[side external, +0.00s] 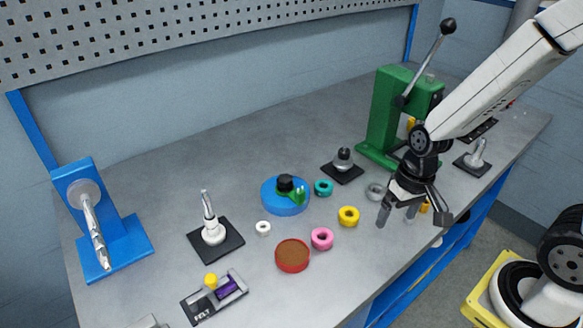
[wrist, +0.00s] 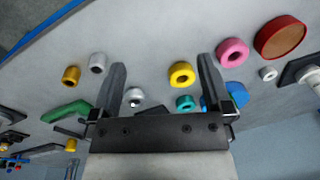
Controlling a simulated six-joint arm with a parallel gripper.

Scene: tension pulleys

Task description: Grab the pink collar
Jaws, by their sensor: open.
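The pink collar (side external: 322,238) is a short ring lying on the grey bench, right of a red-rimmed brown disc. It also shows in the wrist view (wrist: 233,51), beyond the right fingertip. My gripper (side external: 398,216) is open and empty above the bench, to the right of the pink collar and apart from it. In the wrist view my gripper's two fingers (wrist: 163,65) are spread wide. A yellow collar (side external: 348,216) lies between the pink collar and my gripper; in the wrist view it sits between the fingers (wrist: 181,74).
A brown disc with a red rim (side external: 292,255) is beside the pink collar. Teal (side external: 323,188), white (side external: 263,228) and grey (side external: 375,191) collars lie nearby. A blue round base (side external: 284,196) and a green press (side external: 383,120) stand behind. The bench's front edge is close to my gripper.

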